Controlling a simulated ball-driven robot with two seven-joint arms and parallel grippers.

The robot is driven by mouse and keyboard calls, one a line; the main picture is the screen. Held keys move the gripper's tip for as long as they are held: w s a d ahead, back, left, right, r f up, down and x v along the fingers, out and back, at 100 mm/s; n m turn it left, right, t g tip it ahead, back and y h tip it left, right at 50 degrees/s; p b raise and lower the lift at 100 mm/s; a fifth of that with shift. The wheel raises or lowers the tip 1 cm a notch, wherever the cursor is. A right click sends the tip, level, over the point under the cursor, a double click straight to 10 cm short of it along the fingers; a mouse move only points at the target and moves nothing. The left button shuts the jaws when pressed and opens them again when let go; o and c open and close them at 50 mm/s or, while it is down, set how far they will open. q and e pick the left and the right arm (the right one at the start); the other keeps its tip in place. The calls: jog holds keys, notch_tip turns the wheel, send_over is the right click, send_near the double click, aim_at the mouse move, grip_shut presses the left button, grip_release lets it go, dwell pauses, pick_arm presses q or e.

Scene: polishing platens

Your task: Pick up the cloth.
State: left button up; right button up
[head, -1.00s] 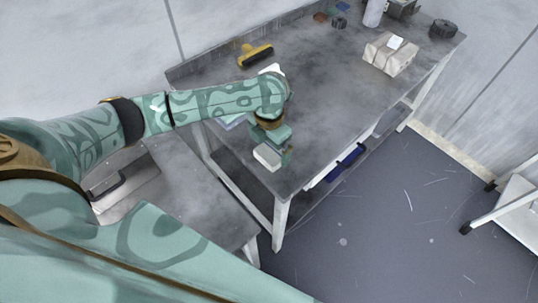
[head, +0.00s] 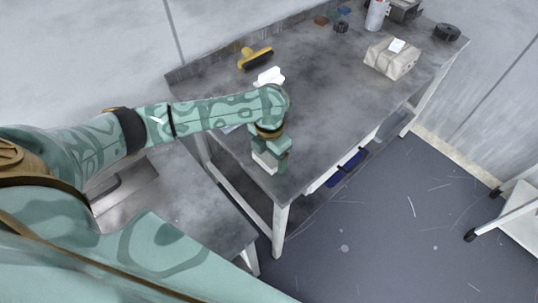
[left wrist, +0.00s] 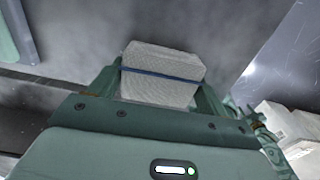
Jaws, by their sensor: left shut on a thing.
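The cloth is a pale, folded block with a thin blue stripe across it; it shows at the center top of the left wrist view (left wrist: 162,78). In the head view the cloth (head: 264,162) shows as a small white piece at the near edge of the workbench. My left gripper (head: 272,158) is shut on the cloth, with a green finger on each side of it. The fingers hide part of the cloth, and I cannot tell how far it is above the bench. My right gripper is not in view.
The grey workbench (head: 320,95) holds a yellow-handled brush (head: 256,58), a white object (head: 269,77), a wrapped package (head: 390,57), a black roll (head: 446,33) and a pale bottle (head: 376,14). The bench middle is clear. A blue item (head: 348,165) lies below the bench.

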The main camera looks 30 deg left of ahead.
pick_arm(q)
notch_tip(320, 180, up, 3)
jog(key=shift+r+p, duration=0.1)
jog(key=shift+p, duration=0.55)
jog(key=d+r+p, duration=0.1)
jog(key=d+r, duration=0.1)
jog(key=d+r+p, duration=0.1)
jog(key=d+r, duration=0.1)
jog(key=r, duration=0.1)
jog(key=shift+w+d+p, duration=0.15)
jog(key=shift+w+p, duration=0.05)
jog(key=shift+p, duration=0.15)
jog(key=d+r+p, duration=0.2)
jog(key=d+r, duration=0.2)
jog(key=d, duration=0.5)
jog(key=shift+w+d, duration=0.3)
jog(key=shift+d, duration=0.05)
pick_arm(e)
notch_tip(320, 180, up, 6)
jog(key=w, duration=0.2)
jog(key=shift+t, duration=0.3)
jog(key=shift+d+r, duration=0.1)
pick_arm(q)
jog(key=shift+o, duration=0.6)
